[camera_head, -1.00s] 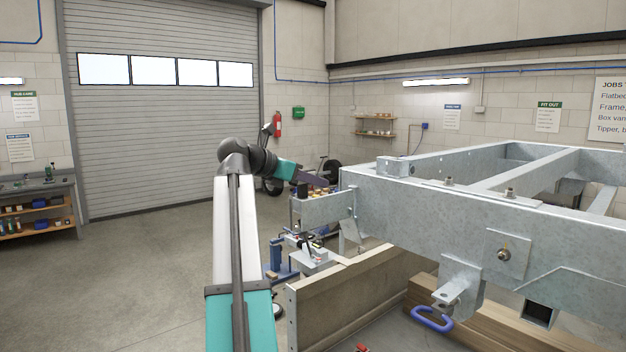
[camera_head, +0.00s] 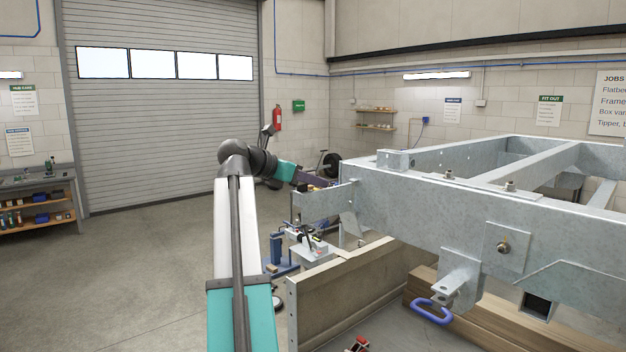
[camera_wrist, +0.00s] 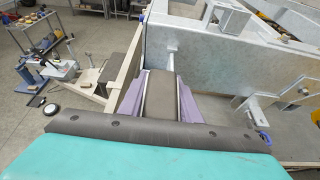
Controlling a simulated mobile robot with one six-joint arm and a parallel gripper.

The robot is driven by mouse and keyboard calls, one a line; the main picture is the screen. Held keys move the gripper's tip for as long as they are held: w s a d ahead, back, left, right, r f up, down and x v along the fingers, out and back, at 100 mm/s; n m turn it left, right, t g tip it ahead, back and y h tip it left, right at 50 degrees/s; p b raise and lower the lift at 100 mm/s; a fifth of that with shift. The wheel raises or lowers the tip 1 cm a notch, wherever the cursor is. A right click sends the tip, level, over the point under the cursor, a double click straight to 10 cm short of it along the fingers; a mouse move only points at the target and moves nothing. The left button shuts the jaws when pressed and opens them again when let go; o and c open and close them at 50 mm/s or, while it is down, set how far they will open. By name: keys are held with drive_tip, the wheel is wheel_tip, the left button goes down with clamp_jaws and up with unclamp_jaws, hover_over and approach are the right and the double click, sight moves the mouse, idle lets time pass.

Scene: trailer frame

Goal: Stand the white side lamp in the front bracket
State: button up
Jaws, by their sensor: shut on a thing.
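My gripper (camera_head: 316,181) is at the end of my arm, by the near left corner of the galvanised trailer frame (camera_head: 420,205). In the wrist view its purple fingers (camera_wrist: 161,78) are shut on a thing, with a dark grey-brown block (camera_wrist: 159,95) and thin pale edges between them. No clear white lens shows, so the lamp's shape and tilt are hard to tell. A bracket with a holed tab (camera_head: 458,284) hangs on the near side of the frame. A small pale metal piece (camera_wrist: 172,48) shows just beyond the fingertips; I cannot tell if it is the front bracket.
A wooden-sided bay (camera_head: 335,300) lies under the frame, with a blue handle (camera_head: 433,311) near the tab. A blue stand (camera_head: 276,255) and cluttered trolley stand left of it. A workbench (camera_head: 38,200) is far left. The floor (camera_head: 150,270) between is clear.

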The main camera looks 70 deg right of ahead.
drive_tip(key=o, duration=1.2)
drive_tip(key=shift+f, duration=0.1)
drive_tip(key=shift+o, duration=0.2)
drive_tip(key=b+v, duration=0.5)
drive_tip(key=v, duration=0.9)
drive_tip(key=shift+w+f, duration=0.1)
drive_tip(key=shift+f, duration=0.1)
